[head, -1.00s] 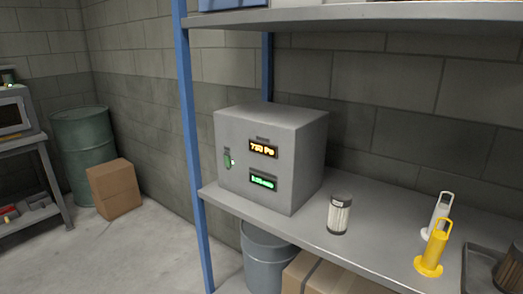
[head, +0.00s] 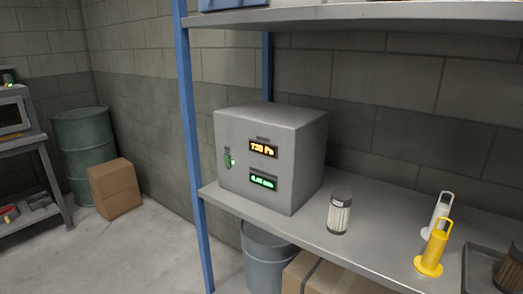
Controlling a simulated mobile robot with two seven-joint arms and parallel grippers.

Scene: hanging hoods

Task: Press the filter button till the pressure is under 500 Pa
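A grey box (head: 233,129) stands on the shelf in the head view. Its front has an orange display (head: 263,150) that seems to read about 730 Pa, though the digits are small. Below it is a green display (head: 263,181), too blurred to read surely. At the left of the front is a small green button or switch (head: 227,160) with a bright spot beside it; its label is too small to read. Neither of my grippers is in view.
A yellow handled cylinder (head: 431,254) and a white one (head: 438,216) stand at right, beside a grey tray (head: 470,270). A blue post (head: 191,130) rises left of the box; an upper shelf (head: 370,14) overhangs. Below are a bucket (head: 268,268) and carton (head: 318,280).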

